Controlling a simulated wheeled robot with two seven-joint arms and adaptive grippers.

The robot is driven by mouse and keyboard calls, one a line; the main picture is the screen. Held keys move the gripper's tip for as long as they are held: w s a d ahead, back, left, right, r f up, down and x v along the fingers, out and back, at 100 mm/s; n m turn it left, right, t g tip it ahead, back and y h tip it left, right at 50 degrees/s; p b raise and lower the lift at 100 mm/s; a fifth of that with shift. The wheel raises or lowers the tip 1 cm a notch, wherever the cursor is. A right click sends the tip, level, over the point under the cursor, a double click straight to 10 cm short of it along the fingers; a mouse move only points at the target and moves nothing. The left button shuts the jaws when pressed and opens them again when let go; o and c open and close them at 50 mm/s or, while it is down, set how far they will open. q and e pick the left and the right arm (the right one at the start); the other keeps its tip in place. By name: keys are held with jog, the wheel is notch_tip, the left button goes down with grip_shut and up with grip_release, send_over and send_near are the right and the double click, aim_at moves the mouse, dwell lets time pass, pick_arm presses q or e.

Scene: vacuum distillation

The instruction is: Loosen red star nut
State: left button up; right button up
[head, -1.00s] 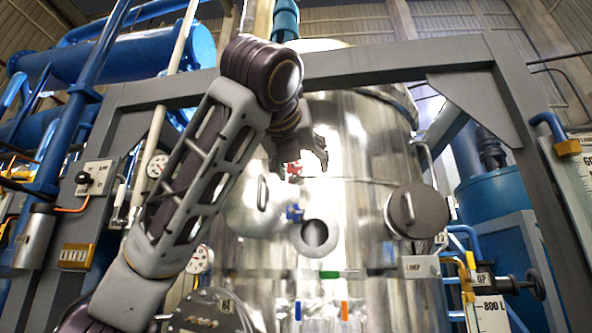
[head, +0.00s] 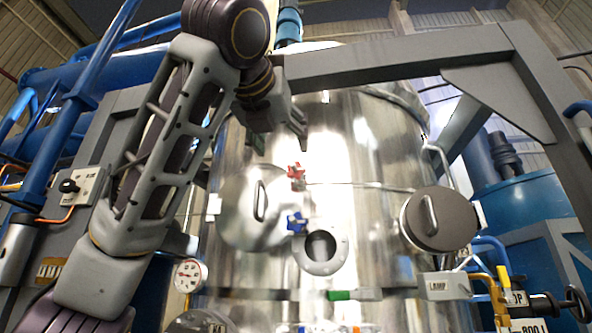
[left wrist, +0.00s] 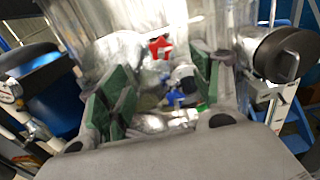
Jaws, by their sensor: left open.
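The red star nut (head: 296,171) sits on the front of the shiny steel vessel (head: 350,150), above a blue star nut (head: 296,222). My left gripper (head: 279,143) is open and empty, above the red nut in the head view and apart from it in the picture. In the left wrist view, the red star nut (left wrist: 160,47) shows ahead, between and beyond the spread green-padded fingers of my left gripper (left wrist: 163,85). The blue star nut (left wrist: 182,98) is lower there and blurred. My right gripper is not in view.
A round cover with a handle (head: 252,208) is left of the nuts. A round port (head: 321,252) is below right, and a dark handled hatch (head: 438,219) juts out at right. A grey frame beam (head: 400,62) crosses above. A gauge (head: 190,275) is lower left.

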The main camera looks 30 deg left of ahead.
aim_at(296, 180)
pick_arm(q)
jog(key=shift+w, duration=0.1)
jog(key=p+x, duration=0.3)
jog(key=x, duration=1.1)
jog(key=shift+p, duration=0.3)
jog(key=c, duration=1)
jog(key=shift+c, duration=0.2)
